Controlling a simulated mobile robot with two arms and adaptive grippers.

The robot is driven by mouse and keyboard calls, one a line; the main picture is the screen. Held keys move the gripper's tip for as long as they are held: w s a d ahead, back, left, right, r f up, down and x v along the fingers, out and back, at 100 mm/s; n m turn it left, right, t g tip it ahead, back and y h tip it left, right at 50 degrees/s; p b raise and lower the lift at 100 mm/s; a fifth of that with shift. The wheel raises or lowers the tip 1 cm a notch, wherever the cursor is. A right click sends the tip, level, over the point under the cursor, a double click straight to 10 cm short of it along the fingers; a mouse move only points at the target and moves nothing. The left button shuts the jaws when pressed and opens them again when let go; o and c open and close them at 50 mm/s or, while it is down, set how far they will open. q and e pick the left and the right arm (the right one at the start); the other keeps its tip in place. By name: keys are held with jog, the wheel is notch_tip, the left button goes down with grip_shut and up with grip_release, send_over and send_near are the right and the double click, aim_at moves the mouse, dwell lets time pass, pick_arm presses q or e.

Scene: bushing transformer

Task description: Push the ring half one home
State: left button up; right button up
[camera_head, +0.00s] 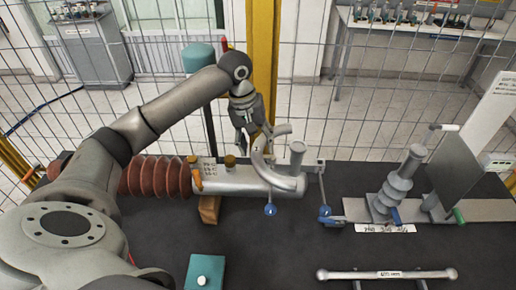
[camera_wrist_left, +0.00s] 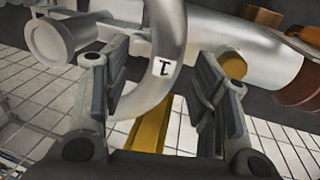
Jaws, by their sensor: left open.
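Ring half one (camera_head: 257,158) is a grey curved tube, a C-shape marked "1", at the right end of the silver bushing body (camera_head: 235,180). Its lower end lies against the body; whether it is fully seated I cannot tell. In the left wrist view ring half one (camera_wrist_left: 168,40) passes between the finger pads, its label facing the camera. My left gripper (camera_head: 252,132) is open, just above the ring's upper left side. It also shows in the wrist view (camera_wrist_left: 164,82), with a gap beside both pads. My right gripper is not in view.
Brown ribbed insulator sheds (camera_head: 157,177) extend left from the body, with a wooden block (camera_head: 209,210) beneath. A blue-knobbed rod (camera_head: 270,209) hangs in front. A grey stepped post (camera_head: 397,185) stands right. A silver bar (camera_head: 387,274) lies in front.

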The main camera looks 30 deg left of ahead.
pick_arm(q)
notch_tip(320, 180, up, 9)
jog(key=s+a, duration=0.1)
jog(key=shift+a, duration=0.25)
dwell(0.5)
